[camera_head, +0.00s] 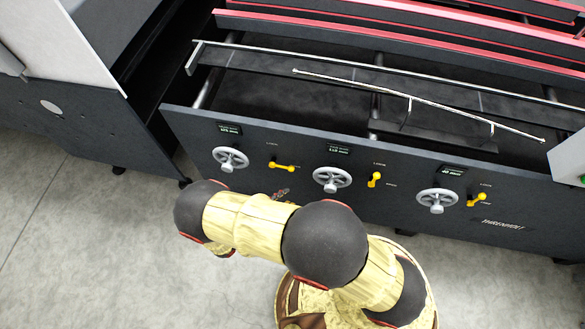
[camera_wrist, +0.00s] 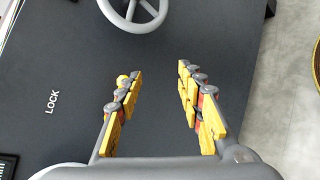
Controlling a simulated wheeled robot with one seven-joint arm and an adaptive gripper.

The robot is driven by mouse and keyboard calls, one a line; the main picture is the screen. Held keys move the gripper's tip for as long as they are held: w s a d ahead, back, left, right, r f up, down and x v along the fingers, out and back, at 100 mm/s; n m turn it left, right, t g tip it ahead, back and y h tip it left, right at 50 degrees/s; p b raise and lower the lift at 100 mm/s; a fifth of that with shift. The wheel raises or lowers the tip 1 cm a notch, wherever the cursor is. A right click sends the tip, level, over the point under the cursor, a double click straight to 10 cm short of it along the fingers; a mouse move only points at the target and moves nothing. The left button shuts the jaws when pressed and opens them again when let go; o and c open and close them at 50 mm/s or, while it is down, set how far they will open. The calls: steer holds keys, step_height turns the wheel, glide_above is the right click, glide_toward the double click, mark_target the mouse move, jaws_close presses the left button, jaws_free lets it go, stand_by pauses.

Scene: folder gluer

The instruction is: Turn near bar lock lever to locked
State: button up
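In the head view three yellow lock levers sit on the dark front panel. The left lever (camera_head: 283,167) lies nearly level, the middle lever (camera_head: 374,180) stands nearly upright, and the right lever (camera_head: 477,200) is slanted. Which one is the near bar lever cannot be told. In the wrist view my gripper (camera_wrist: 158,78) is open over the panel, with a wide, empty-looking gap. A small yellow knob-like bit shows at the left fingertip; I cannot tell whether it is a lever end or part of the finger. A "LOCK" label (camera_wrist: 52,102) lies left of it. My gripper cannot be made out in the head view.
Grey handwheels, left (camera_head: 230,158), middle (camera_head: 332,180) and right (camera_head: 437,201), stand beside the levers. A handwheel (camera_wrist: 140,10) is beyond my fingers in the wrist view. A long metal bar (camera_head: 420,97) lies above the panel. Grey floor (camera_head: 90,240) is open in front.

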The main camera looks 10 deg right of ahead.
mark_target(282, 167)
steer(key=w+a+r+m+t+y, duration=0.1)
steer(key=w+a+r+m+t, duration=0.1)
steer(key=w+a+t, duration=0.3)
steer(key=w+d+m+g+b, duration=0.1)
steer(key=w+d, duration=0.5)
steer(key=shift+w+d+f+m+g, duration=0.2)
steer(key=shift+d+f+m+g, duration=0.1)
steer(key=shift+f+m+g, duration=0.15)
steer(key=c, duration=0.4)
jaws_close()
stand_by(0.3)
